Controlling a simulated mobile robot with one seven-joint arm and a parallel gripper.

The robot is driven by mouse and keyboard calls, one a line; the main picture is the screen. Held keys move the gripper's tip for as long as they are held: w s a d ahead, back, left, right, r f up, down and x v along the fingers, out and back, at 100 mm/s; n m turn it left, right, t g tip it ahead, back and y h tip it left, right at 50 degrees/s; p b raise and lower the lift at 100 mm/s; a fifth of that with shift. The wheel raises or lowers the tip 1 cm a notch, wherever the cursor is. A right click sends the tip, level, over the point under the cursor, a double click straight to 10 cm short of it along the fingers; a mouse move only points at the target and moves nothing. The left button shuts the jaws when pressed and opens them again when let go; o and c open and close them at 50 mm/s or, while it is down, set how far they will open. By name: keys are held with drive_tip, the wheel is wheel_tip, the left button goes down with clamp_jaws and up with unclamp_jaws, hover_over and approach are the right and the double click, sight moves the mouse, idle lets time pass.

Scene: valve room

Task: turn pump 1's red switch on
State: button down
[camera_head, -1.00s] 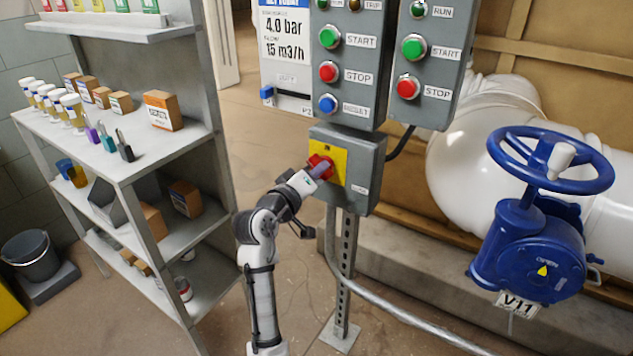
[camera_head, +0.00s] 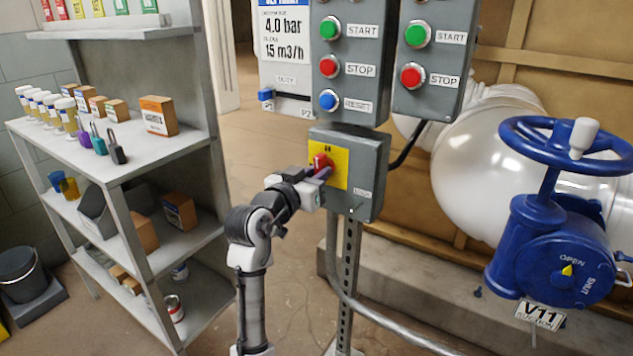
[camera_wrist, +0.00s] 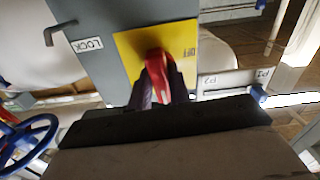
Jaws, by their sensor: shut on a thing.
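The red switch (camera_head: 320,162) sits on a yellow plate (camera_head: 341,166) on the front of a grey box (camera_head: 369,172) below the button panels. It also shows in the wrist view (camera_wrist: 157,70), its red handle between my two dark fingers. My gripper (camera_head: 324,174) is at the plate and shut on the red handle; it also shows in the wrist view (camera_wrist: 160,92). The fingers and wrist hide part of the switch.
Button panels (camera_head: 352,50) with START and STOP hang just above. A blue handwheel valve (camera_head: 560,220) tagged V11 stands at the right, before a white pipe (camera_head: 480,160). A shelf (camera_head: 150,165) with cups, padlocks and boxes stands at the left. A post (camera_head: 346,270) carries the box.

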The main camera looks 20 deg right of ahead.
drive_tip(key=shift+m, duration=0.5)
drive_tip(key=c, duration=1.3)
unclamp_jaws()
drive_tip(key=b+v, duration=0.1)
drive_tip(key=v, duration=1.3)
drive_tip(key=shift+d, duration=0.1)
